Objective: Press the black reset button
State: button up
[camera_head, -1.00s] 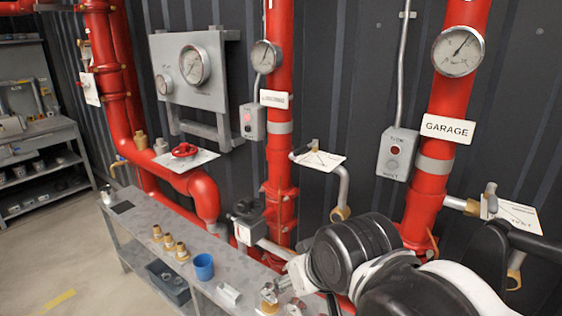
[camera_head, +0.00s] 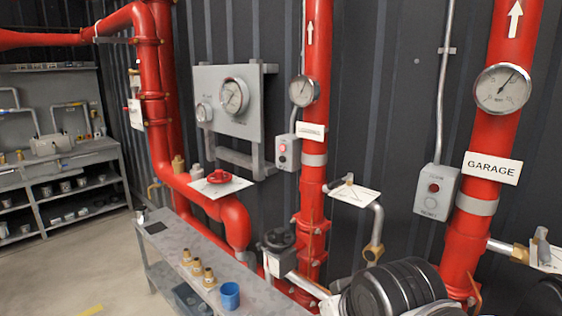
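A grey control box (camera_head: 436,192) is mounted beside the red pipe labelled GARAGE, at the right. It has a red round light or button (camera_head: 434,187) and small lettering; a black button on it is too small to make out. A second grey control box (camera_head: 287,152) hangs by the middle red pipe. It has a red round element (camera_head: 283,147) and a small dark spot (camera_head: 282,159) below it, which may be a black button. My gripper is not in view; only black and white parts of my arm show at the bottom right, below the boxes.
A grey bench (camera_head: 190,246) with brass fittings (camera_head: 197,268) and a blue cup (camera_head: 229,295) stands below the pipes. A red valve wheel (camera_head: 220,177), a valve lever with a white tag (camera_head: 354,193) and gauges (camera_head: 502,88) project nearby. Open floor lies at the left.

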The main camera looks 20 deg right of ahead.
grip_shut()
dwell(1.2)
